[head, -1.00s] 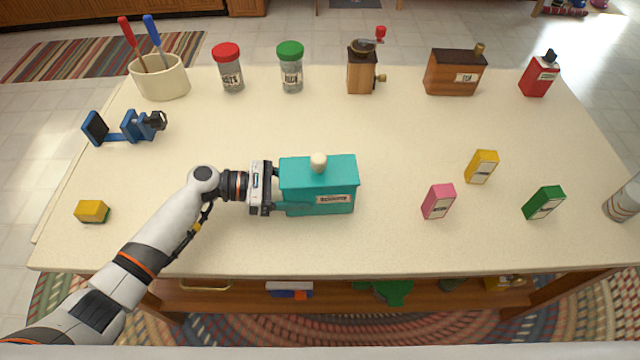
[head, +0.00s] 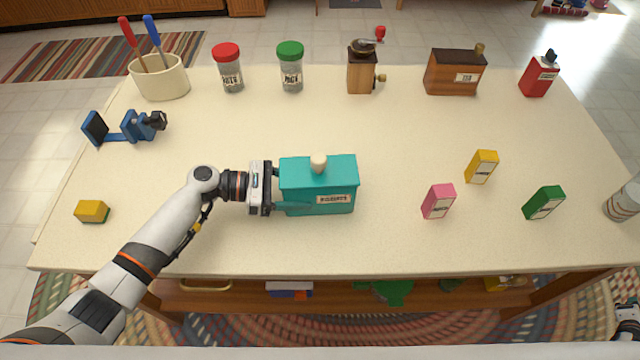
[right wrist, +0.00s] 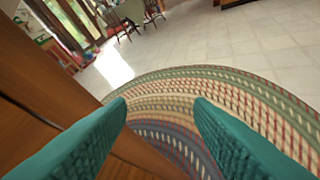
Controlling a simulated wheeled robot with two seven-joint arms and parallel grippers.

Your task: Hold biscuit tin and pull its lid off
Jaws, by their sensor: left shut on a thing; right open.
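The teal biscuit tin (head: 318,203) stands upright on the table, a label on its front. Its teal lid (head: 335,170) sits on top and has a cream knob (head: 318,163). My left gripper (head: 280,190) is shut on the tin's left side; its far finger is partly hidden. My right gripper (right wrist: 160,110) is open and empty in the right wrist view, away from the tin and low beside the table. A bit of my right arm shows at the lower right of the head view.
Pink (head: 438,201), yellow (head: 481,167) and green (head: 544,202) boxes stand right of the tin. Jars, a grinder (head: 361,72) and a wooden box (head: 455,73) line the back. The table (head: 400,245) is clear in front of and just right of the tin.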

